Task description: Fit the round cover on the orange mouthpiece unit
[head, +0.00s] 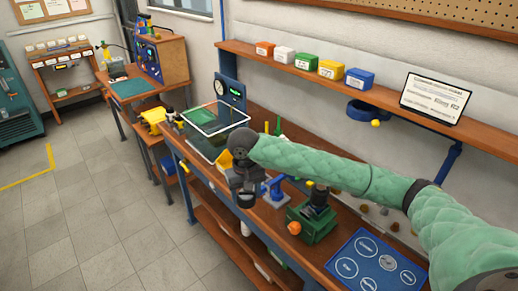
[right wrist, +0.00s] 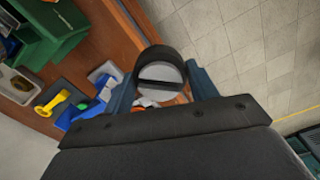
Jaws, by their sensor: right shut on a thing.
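My right gripper (head: 245,192) hangs near the front edge of the workbench in the head view. In the right wrist view its two blue-grey fingers (right wrist: 163,95) are shut on the round cover (right wrist: 160,57), a dark ring with a pale inside and a dark bar across it. The cover shows as a dark round shape (head: 246,200) below the gripper in the head view. A small orange and white part (right wrist: 146,103) shows below the cover in the right wrist view, mostly hidden. I cannot tell whether it is the mouthpiece unit. My left gripper is not in view.
A blue fixture on a pale base (head: 274,189) stands beside the gripper. A green vise (head: 312,222) with an orange knob stands nearer, beside a blue mat (head: 362,262) with white circles. A tray (head: 214,117) lies farther along. Floor (head: 110,190) is clear at left.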

